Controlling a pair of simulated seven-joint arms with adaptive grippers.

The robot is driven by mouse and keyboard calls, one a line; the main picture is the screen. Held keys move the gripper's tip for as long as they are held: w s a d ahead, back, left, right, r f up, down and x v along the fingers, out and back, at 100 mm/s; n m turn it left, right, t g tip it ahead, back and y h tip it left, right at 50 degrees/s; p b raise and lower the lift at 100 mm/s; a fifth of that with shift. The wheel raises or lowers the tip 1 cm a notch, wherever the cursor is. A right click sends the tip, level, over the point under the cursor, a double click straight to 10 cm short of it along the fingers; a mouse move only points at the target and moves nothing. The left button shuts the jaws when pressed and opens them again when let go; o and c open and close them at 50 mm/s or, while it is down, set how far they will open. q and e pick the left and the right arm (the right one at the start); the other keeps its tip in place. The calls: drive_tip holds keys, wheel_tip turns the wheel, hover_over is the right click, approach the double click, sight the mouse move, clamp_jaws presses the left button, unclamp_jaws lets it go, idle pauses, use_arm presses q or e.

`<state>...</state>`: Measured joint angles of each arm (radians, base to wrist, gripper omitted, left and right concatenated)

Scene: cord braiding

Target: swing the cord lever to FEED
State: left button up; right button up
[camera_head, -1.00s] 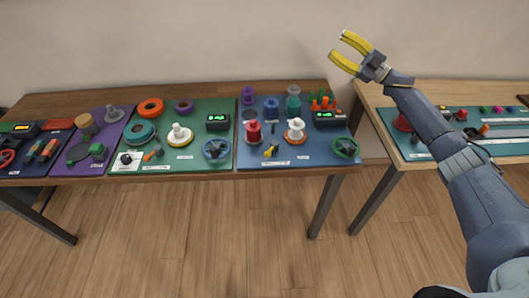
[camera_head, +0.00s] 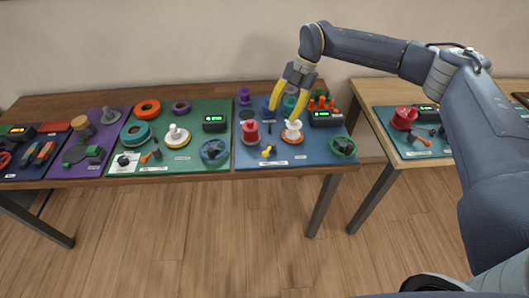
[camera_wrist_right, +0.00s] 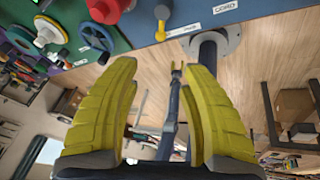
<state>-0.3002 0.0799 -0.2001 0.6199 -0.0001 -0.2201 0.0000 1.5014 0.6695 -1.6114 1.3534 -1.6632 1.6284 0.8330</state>
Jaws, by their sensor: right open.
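A small yellow lever (camera_head: 268,151) sits near the front edge of the blue mat (camera_head: 250,161), with a white label just in front of it. I take it to be the cord lever; its setting and label text are too small to read in the head view. In the right wrist view a yellow-ended lever (camera_wrist_right: 161,27) shows at the top, close to a label that seems to read CORD. My right gripper (camera_head: 281,111) is open and empty, pointing down above the back half of the blue mat, behind the lever. My left gripper is out of view.
A red spool (camera_head: 250,132) stands behind the lever, and a white part on an orange ring (camera_head: 292,133) to its right. A dark green handwheel (camera_head: 343,146) is at the mat's right front. A display box (camera_head: 326,118) stands behind. The floor in front is clear.

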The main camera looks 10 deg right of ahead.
sight(266, 151)
drive_tip(key=x, duration=1.7)
drive_tip(key=shift+f, duration=0.15)
drive_tip(key=shift+o, duration=0.3)
clamp_jaws()
